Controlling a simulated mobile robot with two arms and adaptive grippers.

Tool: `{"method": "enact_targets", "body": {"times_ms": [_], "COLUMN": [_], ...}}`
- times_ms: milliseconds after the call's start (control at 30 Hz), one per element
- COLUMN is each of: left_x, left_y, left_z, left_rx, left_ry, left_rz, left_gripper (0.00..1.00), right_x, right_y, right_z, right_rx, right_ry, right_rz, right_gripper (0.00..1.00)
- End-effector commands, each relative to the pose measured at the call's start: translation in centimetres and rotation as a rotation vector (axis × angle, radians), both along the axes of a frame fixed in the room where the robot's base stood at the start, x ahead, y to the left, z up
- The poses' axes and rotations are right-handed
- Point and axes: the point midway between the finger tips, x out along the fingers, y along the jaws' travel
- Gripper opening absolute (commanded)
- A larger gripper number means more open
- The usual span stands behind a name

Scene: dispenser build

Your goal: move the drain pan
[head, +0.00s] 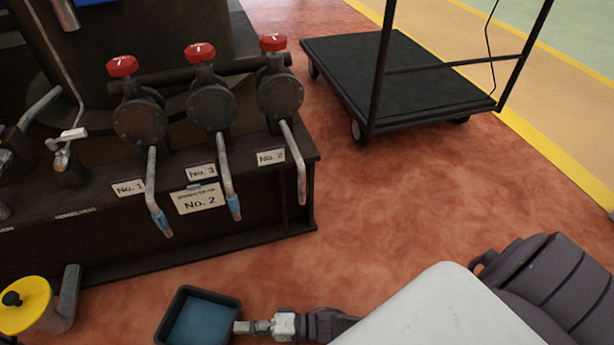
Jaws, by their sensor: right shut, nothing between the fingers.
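The drain pan (177,305) is a dark, square, shallow tray with a blue inside. It sits on the red floor at the bottom of the head view, in front of the dispenser (250,210). My right gripper (240,327) comes in from the right, shut and empty, with its fingertips at the pan's right rim. I cannot tell whether the fingertips touch the rim. The lower edge of the pan is cut off by the frame. My left gripper is not in view.
A black flatbed cart (400,75) stands at the back right. The red floor between is clear.

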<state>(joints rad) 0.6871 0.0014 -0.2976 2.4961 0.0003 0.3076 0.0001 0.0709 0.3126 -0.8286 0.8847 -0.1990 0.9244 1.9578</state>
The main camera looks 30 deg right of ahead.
Motion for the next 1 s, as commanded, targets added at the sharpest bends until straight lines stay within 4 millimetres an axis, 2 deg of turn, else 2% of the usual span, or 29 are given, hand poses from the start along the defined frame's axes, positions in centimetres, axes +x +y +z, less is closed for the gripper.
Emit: {"method": "enact_targets", "body": {"times_ms": [200,367,800,1000], "left_x": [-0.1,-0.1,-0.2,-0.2], "left_y": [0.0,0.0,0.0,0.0], "left_z": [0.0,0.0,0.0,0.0], "left_rx": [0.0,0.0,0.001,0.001], "left_ry": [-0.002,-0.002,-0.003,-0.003], "left_rz": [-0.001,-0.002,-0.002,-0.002], "left_gripper": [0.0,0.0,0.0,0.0], "right_x": [0.0,0.0,-0.1,0.0], "right_y": [0.0,-0.1,0.0,0.0], "right_z": [0.2,1.3,8.0,9.7], "right_rx": [0.0,0.0,-0.001,0.001], "right_ry": [-0.001,-0.002,-0.001,0.001], "right_rz": [0.0,0.001,0.001,0.0], "right_gripper": [0.0,0.0,0.0,0.0]}}
